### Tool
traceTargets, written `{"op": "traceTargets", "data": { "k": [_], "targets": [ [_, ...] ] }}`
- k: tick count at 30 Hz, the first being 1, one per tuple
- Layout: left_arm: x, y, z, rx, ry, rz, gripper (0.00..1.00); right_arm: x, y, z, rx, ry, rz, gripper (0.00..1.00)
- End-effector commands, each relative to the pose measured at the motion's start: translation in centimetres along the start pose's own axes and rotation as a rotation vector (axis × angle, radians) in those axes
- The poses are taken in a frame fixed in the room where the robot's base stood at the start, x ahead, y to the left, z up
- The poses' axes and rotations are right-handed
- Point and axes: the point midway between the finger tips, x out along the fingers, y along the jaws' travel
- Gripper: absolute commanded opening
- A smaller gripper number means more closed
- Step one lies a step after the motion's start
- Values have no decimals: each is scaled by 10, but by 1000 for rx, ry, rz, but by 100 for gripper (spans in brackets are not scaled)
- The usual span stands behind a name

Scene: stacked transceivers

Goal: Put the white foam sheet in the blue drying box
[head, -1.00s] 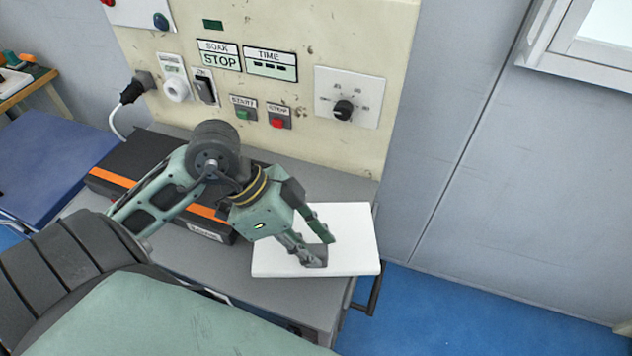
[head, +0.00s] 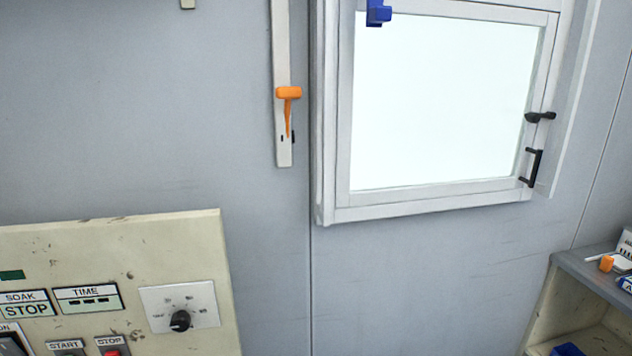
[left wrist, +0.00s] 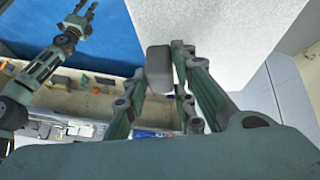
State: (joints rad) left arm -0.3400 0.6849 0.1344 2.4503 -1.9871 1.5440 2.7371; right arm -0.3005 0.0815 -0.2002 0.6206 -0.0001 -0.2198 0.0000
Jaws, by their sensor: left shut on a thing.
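The white foam sheet (left wrist: 225,28) fills the upper middle and right of the left wrist view, at the tips of my left gripper (left wrist: 172,62). That gripper is shut on the sheet, which is held up off the bench. My right gripper (left wrist: 82,14) shows at the upper left of the left wrist view, apart from the sheet, with its fingers spread and empty. Neither gripper is in the head view. I cannot make out the blue drying box for certain in either view.
The head view shows a control panel (head: 110,240) at lower left, an orange-handled lever (head: 288,95) and a window (head: 440,110). A shelf unit (head: 590,268) stands at lower right, with a blue item (head: 567,350) partly cut off. Blue floor (left wrist: 100,45) shows in the left wrist view.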

Motion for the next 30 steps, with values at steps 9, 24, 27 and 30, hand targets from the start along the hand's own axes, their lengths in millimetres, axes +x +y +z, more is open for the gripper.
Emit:
{"op": "traceTargets", "data": {
  "k": [9,24,27,30],
  "targets": [
    [-6,-47,-49,20,13,12,0,26,0,2,0,0,0,43],
    [-37,-80,-94,32,-19,6,0,43,-1,4,1,-1,0,43],
    [-39,-82,-95,35,-24,3,0,43,-1,4,1,-1,0,43],
    [-39,-81,-95,33,-23,5,0,43,-1,4,1,-1,0,43]
  ]
}}
